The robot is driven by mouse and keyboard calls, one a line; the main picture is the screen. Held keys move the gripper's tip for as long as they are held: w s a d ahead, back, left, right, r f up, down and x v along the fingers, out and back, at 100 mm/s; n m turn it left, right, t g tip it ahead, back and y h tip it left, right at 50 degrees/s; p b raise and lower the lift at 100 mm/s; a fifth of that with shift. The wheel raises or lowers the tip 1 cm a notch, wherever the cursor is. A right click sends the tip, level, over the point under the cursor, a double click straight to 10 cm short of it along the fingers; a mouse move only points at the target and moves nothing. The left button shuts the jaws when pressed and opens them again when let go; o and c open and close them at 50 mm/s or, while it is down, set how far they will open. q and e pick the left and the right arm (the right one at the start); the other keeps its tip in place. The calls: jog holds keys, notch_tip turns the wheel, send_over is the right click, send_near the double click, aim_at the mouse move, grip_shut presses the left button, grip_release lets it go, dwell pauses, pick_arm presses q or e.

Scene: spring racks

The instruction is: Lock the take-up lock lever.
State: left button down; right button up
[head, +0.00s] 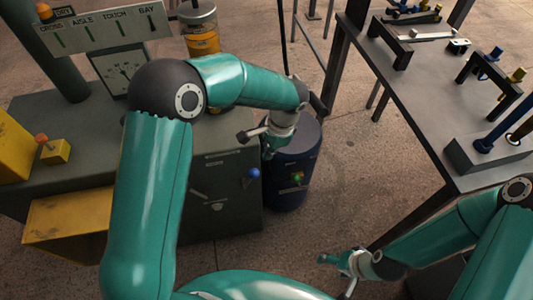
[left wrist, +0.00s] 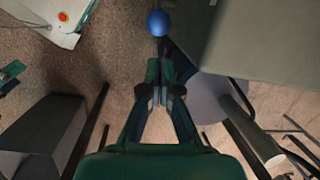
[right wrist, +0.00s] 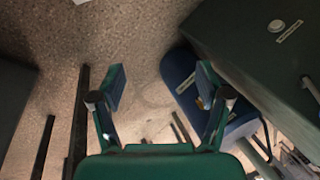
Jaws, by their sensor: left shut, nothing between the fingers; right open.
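A lever with a blue ball knob (head: 253,173) is on the dark front of the grey cabinet (head: 215,222); I take it for the take-up lock lever. Its knob also shows at the top of the left wrist view (left wrist: 158,23), just beyond my fingertips. My left gripper (head: 268,152) is shut and empty, close above the knob in the head view, with a visible gap in the wrist view. Whether the lever is locked I cannot tell. My right gripper (head: 341,260) is open and empty, low at the front right; its spread fingers show in the right wrist view (right wrist: 161,80).
A dark blue drum (head: 300,150) stands against the cabinet's right side. A grey workbench (head: 430,95) with brackets and knobbed tools is at the right. A gauge (head: 123,70), a sign board (head: 100,33) and a yellow block (head: 55,152) are on the cabinet's top.

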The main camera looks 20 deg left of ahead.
pick_arm(q)
jog(key=shift+r, duration=0.25)
pick_arm(e)
jog(key=shift+r, duration=0.15)
jog(key=shift+c, duration=1.3)
jog(key=c, duration=0.8)
grip_shut()
pick_arm(q)
jog(key=s+d+f+n+t+h, duration=0.1)
jog(key=s+f+n+h, duration=0.5)
jog(key=s+f+n, duration=0.6)
jog(key=s+f, duration=0.5)
jog(key=s, duration=0.3)
jog(key=shift+d+f+h, duration=0.15)
jog(key=shift+f+h, duration=0.15)
jog(key=shift+f, duration=0.05)
jog(key=shift+s, duration=0.1)
